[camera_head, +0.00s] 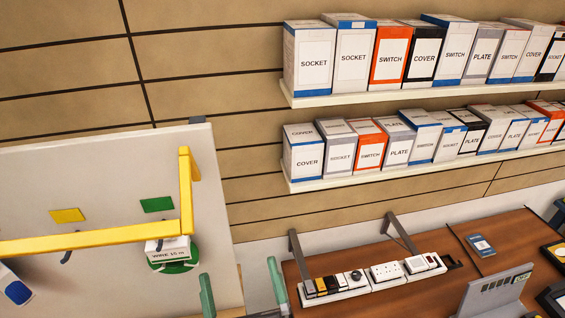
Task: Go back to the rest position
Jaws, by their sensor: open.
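My gripper (240,272) shows at the bottom edge, left of centre, as two upright green fingers. They stand well apart with nothing between them, so it is open and empty. The rest of the gripper and my arm are below the picture. The rest position is not marked by anything in view.
A yellow bar frame (100,241) crosses a pale panel (110,170) at left, where a wire spool (172,254) hangs. Two shelves of labelled boxes (390,55) line the wall. A strip of sockets and switches (385,275) lies on the brown bench (430,238), right of the fingers.

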